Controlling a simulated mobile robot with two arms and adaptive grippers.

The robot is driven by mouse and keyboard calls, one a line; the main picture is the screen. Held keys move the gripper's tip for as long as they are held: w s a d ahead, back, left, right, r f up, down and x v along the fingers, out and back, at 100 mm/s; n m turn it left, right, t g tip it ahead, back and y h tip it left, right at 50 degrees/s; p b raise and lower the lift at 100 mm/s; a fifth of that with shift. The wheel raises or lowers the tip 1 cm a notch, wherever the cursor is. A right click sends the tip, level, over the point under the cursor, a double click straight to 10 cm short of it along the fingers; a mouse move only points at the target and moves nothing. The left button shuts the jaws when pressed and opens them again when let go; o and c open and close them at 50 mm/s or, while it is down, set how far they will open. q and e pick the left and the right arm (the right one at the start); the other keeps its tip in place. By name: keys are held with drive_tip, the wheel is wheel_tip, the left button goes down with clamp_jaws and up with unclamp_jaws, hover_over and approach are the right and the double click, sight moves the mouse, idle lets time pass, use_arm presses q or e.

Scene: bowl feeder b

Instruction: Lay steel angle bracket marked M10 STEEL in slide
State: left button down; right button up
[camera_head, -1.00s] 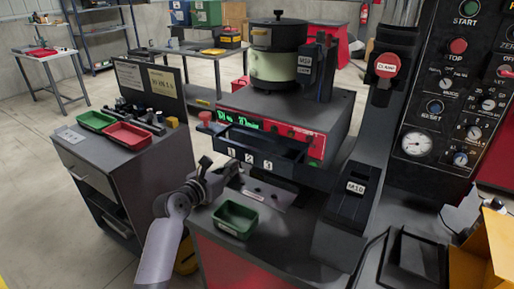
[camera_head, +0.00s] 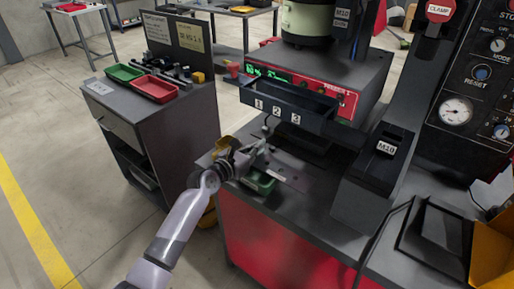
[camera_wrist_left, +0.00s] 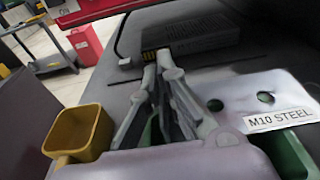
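A flat grey-purple steel plate with holes (camera_head: 292,174) lies on the work surface just behind a green tray (camera_head: 262,184). In the left wrist view the plate (camera_wrist_left: 240,97) carries a white label reading M10 STEEL; its other leg cannot be made out. My left gripper (camera_head: 262,146) is over the left end of the plate and the tray, hiding part of both. I cannot tell which part is the slide. My right gripper is not in view.
A sloped black block marked M10 (camera_head: 372,172) is to the right. A yellow open box (camera_wrist_left: 82,132) is left of the fingers. A side cabinet holds red (camera_head: 154,88) and green trays.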

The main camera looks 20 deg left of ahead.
use_arm(q)
drive_tip(key=c, duration=2.3)
unclamp_jaws()
drive_tip(key=shift+f, duration=0.1)
drive_tip(key=o, duration=0.5)
drive_tip(key=shift+s, duration=0.1)
drive_tip(key=v, duration=1.2)
drive_tip(key=shift+p, duration=0.45)
